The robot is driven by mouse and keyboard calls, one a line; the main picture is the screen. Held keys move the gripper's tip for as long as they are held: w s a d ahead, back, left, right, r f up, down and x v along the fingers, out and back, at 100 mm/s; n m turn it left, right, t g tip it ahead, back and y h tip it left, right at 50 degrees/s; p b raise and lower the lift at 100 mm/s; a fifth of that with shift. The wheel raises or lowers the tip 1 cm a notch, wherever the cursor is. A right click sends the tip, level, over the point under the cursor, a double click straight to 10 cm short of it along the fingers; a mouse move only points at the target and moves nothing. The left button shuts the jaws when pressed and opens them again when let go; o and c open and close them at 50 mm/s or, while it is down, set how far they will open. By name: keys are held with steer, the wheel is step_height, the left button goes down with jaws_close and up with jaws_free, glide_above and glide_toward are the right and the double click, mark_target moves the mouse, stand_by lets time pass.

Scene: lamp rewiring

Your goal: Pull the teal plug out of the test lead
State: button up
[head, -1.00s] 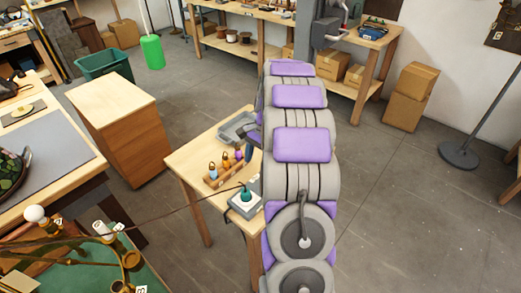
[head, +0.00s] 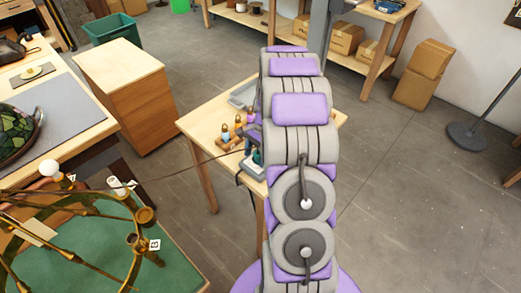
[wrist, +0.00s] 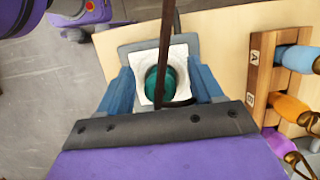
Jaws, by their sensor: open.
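The teal plug (wrist: 160,84) sits in the white square face of the test lead's grey block (wrist: 180,53), in the middle of the wrist view. A brown cord runs across the plug and hides part of it. My gripper (wrist: 161,74) is open, with one blue finger on each side of the white face and the plug between them. I cannot tell whether the fingers touch anything. In the head view the plug (head: 257,157) shows small on the block (head: 252,170) at the small table's front edge, partly hidden by my arm.
A wooden rack (wrist: 262,75) marked A and B holds blue, orange and purple handles close to the right finger. A grey tray (head: 242,96) lies farther back on the small table (head: 197,124). A brass lamp frame (head: 135,240) stands on the green mat at left.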

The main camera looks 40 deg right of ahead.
steer(key=shift+a, duration=0.15)
steer(key=shift+d+f, duration=0.15)
steer(key=shift+d, duration=0.95)
steer(key=c, duration=0.5)
steer(key=shift+a, duration=0.2)
steer(key=c, duration=0.6)
steer(key=o, duration=1.1)
steer(key=shift+a+f, duration=0.1)
steer(key=shift+s, duration=0.1)
